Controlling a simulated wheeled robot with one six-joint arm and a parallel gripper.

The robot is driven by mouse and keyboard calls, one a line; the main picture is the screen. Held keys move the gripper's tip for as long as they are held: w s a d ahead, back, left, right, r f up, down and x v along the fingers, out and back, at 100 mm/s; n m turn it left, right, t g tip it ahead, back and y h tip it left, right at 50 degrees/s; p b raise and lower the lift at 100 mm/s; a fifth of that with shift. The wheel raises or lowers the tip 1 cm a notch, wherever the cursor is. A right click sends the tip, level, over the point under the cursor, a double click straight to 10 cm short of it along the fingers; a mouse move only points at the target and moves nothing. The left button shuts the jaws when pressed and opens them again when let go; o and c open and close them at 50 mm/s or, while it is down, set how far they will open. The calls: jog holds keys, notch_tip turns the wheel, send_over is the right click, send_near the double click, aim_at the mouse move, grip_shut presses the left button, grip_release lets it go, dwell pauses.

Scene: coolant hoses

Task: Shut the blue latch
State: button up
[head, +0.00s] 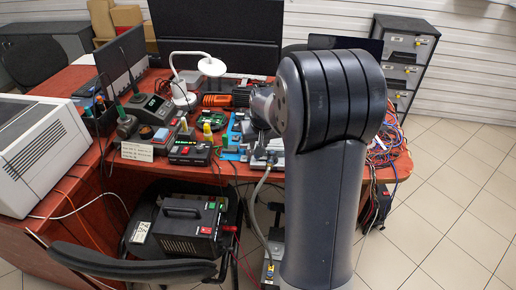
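I cannot make out the blue latch in the head view. A patch of light blue (231,148) shows on the red-brown bench, left of my arm, but it is too small to tell what it belongs to. A grey metallic part (264,158) with a hose running down from it sits beside my arm, partly covered. My large dark arm fills the centre right and hides the bench behind it. The fingers of my gripper cannot be made out, so whether it is open or shut does not show.
The red-brown bench (75,190) is crowded with a white lamp (184,88), an orange tool (217,100) and small electronic boxes. A black power supply (188,228) stands below in front. Loose cables (383,150) lie at right. The tiled floor (450,215) at right is clear.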

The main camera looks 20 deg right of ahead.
jog(key=v, duration=0.4)
jog(key=x, duration=1.1)
jog(key=shift+r, duration=0.15)
dwell(0.4)
